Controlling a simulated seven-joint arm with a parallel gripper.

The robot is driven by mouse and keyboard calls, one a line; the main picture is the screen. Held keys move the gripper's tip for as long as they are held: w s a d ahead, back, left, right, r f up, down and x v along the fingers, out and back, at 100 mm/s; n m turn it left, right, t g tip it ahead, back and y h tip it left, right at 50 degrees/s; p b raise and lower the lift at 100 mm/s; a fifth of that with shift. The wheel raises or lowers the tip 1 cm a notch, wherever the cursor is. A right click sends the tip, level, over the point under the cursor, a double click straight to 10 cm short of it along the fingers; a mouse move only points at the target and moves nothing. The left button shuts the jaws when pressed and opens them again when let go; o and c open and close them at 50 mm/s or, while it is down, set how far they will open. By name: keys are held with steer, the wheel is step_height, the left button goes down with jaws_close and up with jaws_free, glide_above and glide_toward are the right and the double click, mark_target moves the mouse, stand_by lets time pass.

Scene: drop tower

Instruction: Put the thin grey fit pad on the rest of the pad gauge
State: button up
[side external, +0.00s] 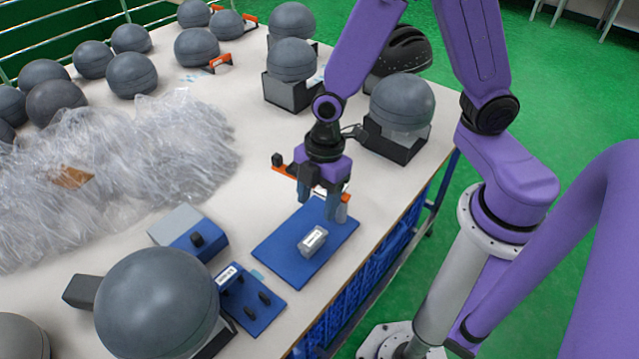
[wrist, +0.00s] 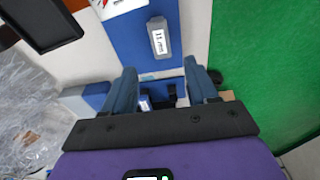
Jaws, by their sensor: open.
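A small grey fit pad (side external: 313,241) with a white label lies on a blue mat (side external: 275,246). It also shows in the wrist view (wrist: 160,46), beyond my fingertips. My gripper (side external: 318,203) is open and empty, pointing down above the far side of the mat; its two blue-grey fingers also show in the wrist view (wrist: 159,68). A blue base with black pegs and a small labelled piece (side external: 262,314), which looks like the pad gauge, stands to the left of the mat. The large sphere hides part of its surroundings.
A grey and blue box with a black knob (side external: 190,236) stands behind the gauge. A large grey sphere (side external: 155,303) is close to its left. Crumpled clear plastic (side external: 130,160) covers the left. More spheres and a black helmet (side external: 402,50) stand farther back. The table's right edge is near the mat.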

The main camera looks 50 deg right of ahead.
steer(key=s+d+r+m, duration=0.2)
steer(key=s+d+r, duration=0.2)
steer(key=s+r, duration=0.2)
steer(key=s+d+r+m+h, duration=0.1)
steer(key=s+d+r+m, duration=0.2)
steer(key=s+d+r, duration=0.2)
steer(key=s+r, duration=0.2)
steer(key=shift+s+d, duration=0.3)
steer(key=shift+s, duration=0.05)
